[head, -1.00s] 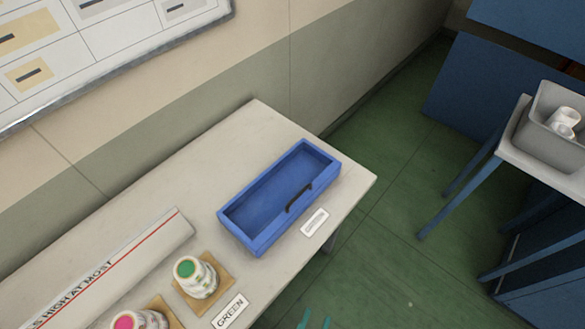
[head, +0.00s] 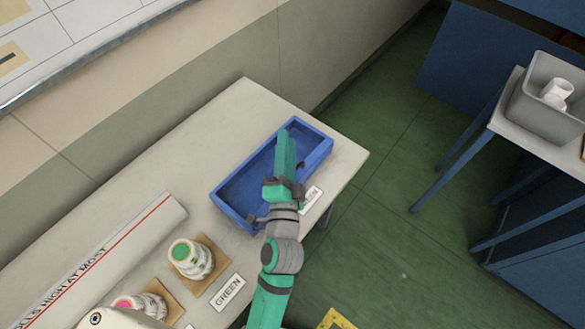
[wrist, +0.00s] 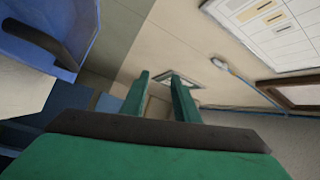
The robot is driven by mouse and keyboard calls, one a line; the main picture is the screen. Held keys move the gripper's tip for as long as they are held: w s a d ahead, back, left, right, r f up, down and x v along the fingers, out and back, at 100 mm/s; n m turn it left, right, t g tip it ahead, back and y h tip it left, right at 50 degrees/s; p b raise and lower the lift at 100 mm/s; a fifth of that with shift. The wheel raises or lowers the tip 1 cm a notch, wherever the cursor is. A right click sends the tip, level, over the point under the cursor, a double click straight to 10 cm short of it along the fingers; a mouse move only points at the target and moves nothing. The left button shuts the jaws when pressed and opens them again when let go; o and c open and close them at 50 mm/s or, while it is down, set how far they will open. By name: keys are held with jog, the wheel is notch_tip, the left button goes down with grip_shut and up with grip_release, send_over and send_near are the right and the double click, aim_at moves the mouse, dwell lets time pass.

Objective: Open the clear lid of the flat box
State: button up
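The flat blue box (head: 238,205) lies on the pale table near its right end. Its clear lid is hard to make out; the blue inside shows through, and I see no raised panel. My gripper (head: 286,142) reaches across the box in the head view and hides its middle and the dark handle. In the wrist view the blue box (wrist: 85,18) and its dark handle (wrist: 40,42) are at the upper left, off to the side of my fingers. In that view my gripper (wrist: 160,80) has its green fingers apart, with nothing between them.
Several stacked rolls with a green core (head: 190,258) stand on a wooden pad left of the box, near a GREEN label (head: 227,291). A long white strip (head: 110,255) lies behind them. The wall is behind the table. A grey bin (head: 545,105) stands on another table at right.

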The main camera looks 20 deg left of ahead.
jog(key=w+a+r+n+g+y, duration=0.2)
jog(key=a+r+y, duration=0.2)
jog(key=r, duration=0.2)
jog(key=w+a+r+n+g+y, duration=0.1)
jog(key=w+a+r+y, duration=0.3)
jog(key=r, duration=0.3)
jog(key=s+a+r+n+g+y, duration=0.1)
jog(key=s+a+r+n+g, duration=0.15)
jog(key=a+g, duration=0.2)
jog(key=s+a+r+n+g+y, duration=0.1)
jog(key=s+a+n+g, duration=0.1)
jog(key=a+n+g, duration=0.25)
jog(key=s+d+f+g+h, duration=0.3)
jog(key=d+f+g+h, duration=0.25)
jog(key=f, duration=0.25)
jog(key=d+f+m+h, duration=0.2)
jog(key=d+f+h, duration=0.2)
jog(key=d, duration=0.4)
jog(key=d+f+m+h, duration=0.2)
jog(key=d+f+h, duration=0.1)
jog(key=d+h, duration=0.3)
jog(key=shift+g+y, duration=0.25)
jog(key=shift+y, duration=0.4)
jog(key=f, duration=1)
jog(key=shift+w+a, duration=0.25)
jog(key=shift+w, duration=0.05)
